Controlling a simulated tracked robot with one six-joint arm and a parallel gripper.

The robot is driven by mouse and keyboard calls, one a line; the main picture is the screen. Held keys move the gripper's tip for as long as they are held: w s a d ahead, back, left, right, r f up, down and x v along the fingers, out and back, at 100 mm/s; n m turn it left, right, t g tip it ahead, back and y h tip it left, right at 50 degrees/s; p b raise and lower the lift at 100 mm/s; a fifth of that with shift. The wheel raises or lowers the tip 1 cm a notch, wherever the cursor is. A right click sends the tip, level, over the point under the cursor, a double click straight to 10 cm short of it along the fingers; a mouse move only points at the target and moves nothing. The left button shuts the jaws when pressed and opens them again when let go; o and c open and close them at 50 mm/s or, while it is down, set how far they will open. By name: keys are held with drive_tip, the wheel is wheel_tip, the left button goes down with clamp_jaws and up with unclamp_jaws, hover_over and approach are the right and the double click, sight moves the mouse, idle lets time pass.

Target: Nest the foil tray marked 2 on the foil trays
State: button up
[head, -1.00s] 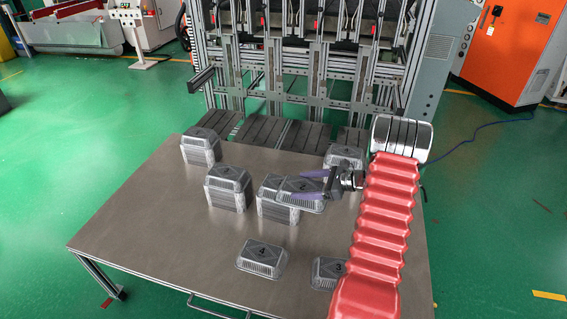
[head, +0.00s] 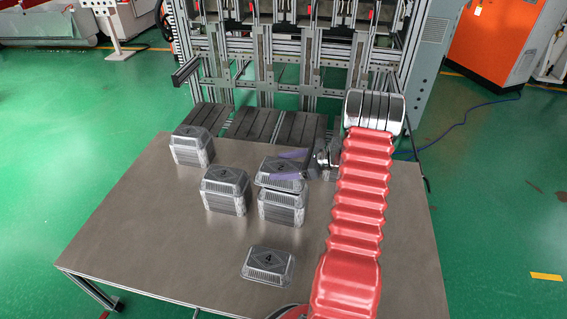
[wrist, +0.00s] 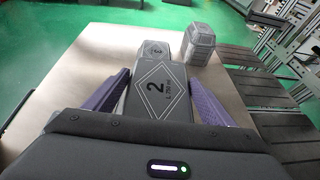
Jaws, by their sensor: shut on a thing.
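The grey foil tray marked 2 (wrist: 155,92) is upside down between my two purple fingers in the wrist view, its label facing up. In the head view my gripper (head: 292,164) is shut on this tray (head: 284,174) from the right. The tray appears over the middle stack of foil trays (head: 281,210) and hides most of its top. I cannot tell whether the tray touches that stack or hangs slightly above it.
Two other stacks stand to the left, one near (head: 225,190) and one farther back (head: 192,146). A tray marked 4 (head: 267,264) lies alone in front. The left front of the table (head: 150,235) is clear.

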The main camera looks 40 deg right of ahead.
drive_tip(key=shift+s+d+f, duration=0.1)
drive_tip(key=shift+s+d, duration=0.1)
drive_tip(key=shift+d, duration=0.1)
drive_tip(key=shift+f, duration=4.4)
drive_tip(key=shift+a+f, duration=0.1)
drive_tip(key=shift+f, duration=0.3)
drive_tip(key=shift+c, duration=0.9)
drive_tip(key=o, duration=0.9)
drive_tip(key=shift+f, duration=0.1)
drive_tip(key=o, duration=0.4)
drive_tip(key=shift+r, duration=0.2)
drive_tip(key=v, duration=1.4)
drive_tip(key=shift+f, duration=0.1)
